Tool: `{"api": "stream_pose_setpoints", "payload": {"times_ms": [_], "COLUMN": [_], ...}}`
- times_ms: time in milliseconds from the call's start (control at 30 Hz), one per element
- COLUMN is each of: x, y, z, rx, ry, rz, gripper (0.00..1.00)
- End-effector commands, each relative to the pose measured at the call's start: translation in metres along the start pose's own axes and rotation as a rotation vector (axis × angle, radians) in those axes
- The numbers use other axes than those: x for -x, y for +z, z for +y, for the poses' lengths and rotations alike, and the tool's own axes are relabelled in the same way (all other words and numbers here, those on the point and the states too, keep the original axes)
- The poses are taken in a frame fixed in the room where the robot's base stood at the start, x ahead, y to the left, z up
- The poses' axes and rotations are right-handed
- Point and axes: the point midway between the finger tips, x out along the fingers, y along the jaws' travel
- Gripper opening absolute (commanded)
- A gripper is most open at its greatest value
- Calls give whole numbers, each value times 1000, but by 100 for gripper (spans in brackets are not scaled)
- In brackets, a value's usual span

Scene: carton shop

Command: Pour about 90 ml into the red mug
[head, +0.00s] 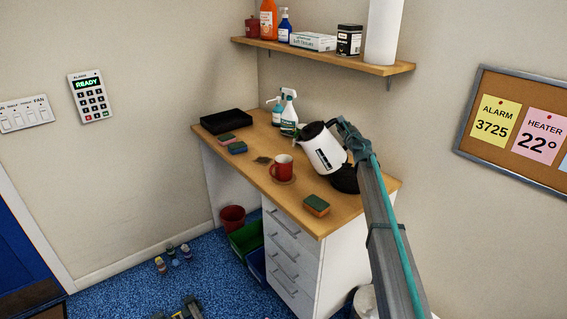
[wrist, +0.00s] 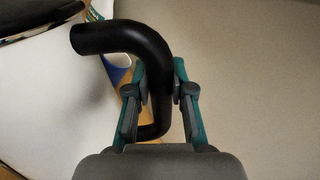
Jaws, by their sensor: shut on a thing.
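The red mug (head: 282,168) stands upright on a round coaster (head: 283,179) on the wooden desk. A white kettle with a black lid and spout (head: 322,150) is tilted to the left, its spout side toward the mug and above it. My gripper (head: 345,128) is shut on the kettle's black handle, which shows large in the wrist view (wrist: 152,60) between the two fingers (wrist: 160,95). No stream of liquid is visible, and the inside of the mug is too small to read.
Spray bottles (head: 289,112) stand behind the mug. Sponges (head: 238,147) lie to its left, and another sponge (head: 316,205) lies near the front edge. A black tray (head: 226,121) is at the far left. A shelf (head: 330,55) hangs above the desk.

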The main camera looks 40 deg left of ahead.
Motion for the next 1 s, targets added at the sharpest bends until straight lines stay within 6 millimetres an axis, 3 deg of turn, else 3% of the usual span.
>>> {"api": "stream_pose_setpoints", "payload": {"times_ms": [333, 800, 1000], "x": [-3, -3, -5], "y": [-20, -22, -32], "z": [-9, -10, -12], "rx": [-141, -161, -209], "ry": [-4, -5, -6], "rz": [-1, -1, 0], "gripper": [0, 0, 0]}}
